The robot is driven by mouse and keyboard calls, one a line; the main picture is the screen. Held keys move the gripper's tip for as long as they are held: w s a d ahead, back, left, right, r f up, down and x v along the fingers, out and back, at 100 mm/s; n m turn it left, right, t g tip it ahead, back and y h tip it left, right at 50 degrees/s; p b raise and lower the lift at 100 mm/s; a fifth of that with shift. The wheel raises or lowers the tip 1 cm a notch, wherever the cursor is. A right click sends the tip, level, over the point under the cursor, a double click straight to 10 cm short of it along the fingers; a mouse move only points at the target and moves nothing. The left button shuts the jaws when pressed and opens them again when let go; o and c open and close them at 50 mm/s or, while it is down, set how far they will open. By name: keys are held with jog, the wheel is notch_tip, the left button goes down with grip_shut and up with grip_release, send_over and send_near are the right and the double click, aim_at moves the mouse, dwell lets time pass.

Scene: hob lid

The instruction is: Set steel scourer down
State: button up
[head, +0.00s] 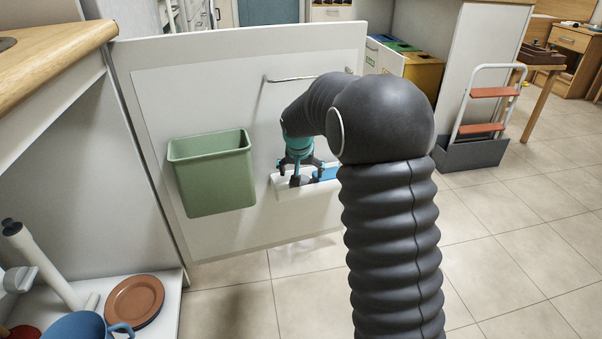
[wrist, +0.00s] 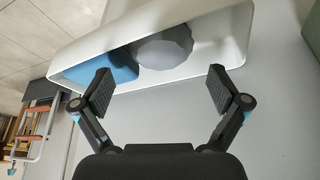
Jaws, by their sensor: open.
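The steel scourer looks like a grey, faceted round lump (wrist: 165,48) in the wrist view. It lies inside a white caddy (wrist: 243,42), beside a blue item (wrist: 98,67). In the head view the caddy (head: 312,192) is on the inner face of an open cabinet door, and the blue item (head: 327,174) shows at its right. My gripper (wrist: 160,82) is open and empty, its two fingers wide apart and short of the scourer. In the head view my gripper (head: 300,165) points down over the caddy. I cannot make out the scourer there.
A green bin (head: 213,180) hangs on the door (head: 245,235) left of the caddy, with a metal rail (head: 290,78) above. A wooden worktop (head: 50,55) is at left. Tiled floor (head: 500,260) lies free at right.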

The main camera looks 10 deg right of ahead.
jog(key=p+v, duration=0.1)
jog(key=v, duration=1.1)
jog(key=s+d+r+n, duration=0.1)
jog(key=s+r, duration=0.2)
jog(key=s, duration=0.6)
jog(key=s+r, duration=0.3)
jog(key=s, duration=0.6)
jog(key=s+f+n, duration=0.1)
jog(key=s+f, duration=0.1)
jog(key=s, duration=0.7)
jog(key=s+f+n+t+y, duration=0.1)
jog(key=s, duration=0.8)
jog(key=shift+d+f, duration=0.2)
jog(key=shift+f, duration=0.2)
jog(key=shift+s, duration=0.1)
